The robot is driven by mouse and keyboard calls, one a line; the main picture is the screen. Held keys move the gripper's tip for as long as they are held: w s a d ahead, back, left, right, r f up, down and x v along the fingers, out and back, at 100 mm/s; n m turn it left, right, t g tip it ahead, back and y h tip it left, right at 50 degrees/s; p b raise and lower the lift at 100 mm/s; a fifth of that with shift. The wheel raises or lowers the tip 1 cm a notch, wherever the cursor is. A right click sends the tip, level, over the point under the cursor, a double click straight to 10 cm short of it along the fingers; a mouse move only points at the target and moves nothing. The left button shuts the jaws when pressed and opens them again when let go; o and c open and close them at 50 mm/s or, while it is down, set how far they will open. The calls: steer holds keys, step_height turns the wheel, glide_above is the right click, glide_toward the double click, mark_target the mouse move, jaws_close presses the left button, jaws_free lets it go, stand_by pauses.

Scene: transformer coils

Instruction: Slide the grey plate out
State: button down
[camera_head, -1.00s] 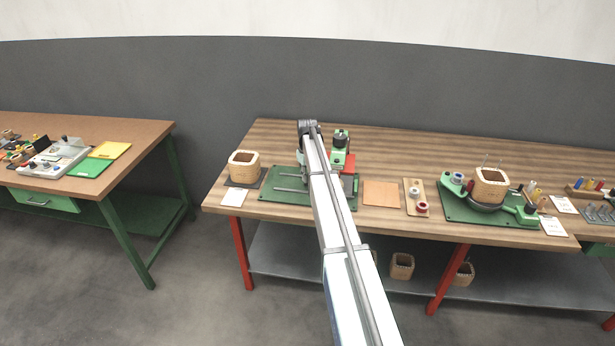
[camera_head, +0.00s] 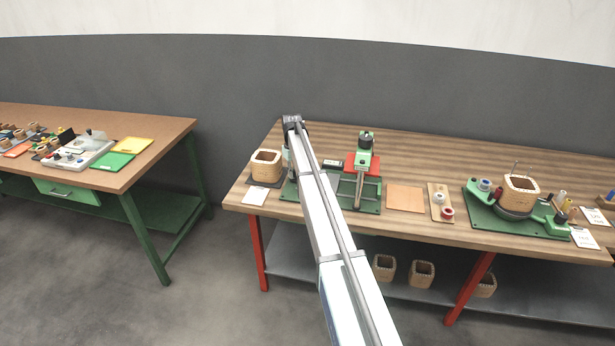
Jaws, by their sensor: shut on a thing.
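The green fixture (camera_head: 371,205) stands on the wooden bench, with an upright green post (camera_head: 365,143) and a red block at its back. My arm reaches across its left part. My gripper (camera_head: 290,152) is at the fixture's left end, largely hidden by my own arm. It is shut, and a small greenish-grey part shows beside it. I take the held thing to be the grey plate; the plate's outline and the finger contact are hidden. Grey metal bars (camera_head: 358,190) show on the fixture right of my arm.
Right of the fixture are a tan square (camera_head: 405,199), a spool board (camera_head: 440,203) and a second green fixture (camera_head: 483,216) with a coil.

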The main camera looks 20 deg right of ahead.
steer(key=shift+w+a, duration=0.55)
steer(key=shift+a, duration=0.3)
steer(key=c, duration=1.1)
jaws_free()
steer(key=shift+c, duration=0.2)
steer(key=shift+r, duration=0.1)
step_height(320, 180, up, 12)
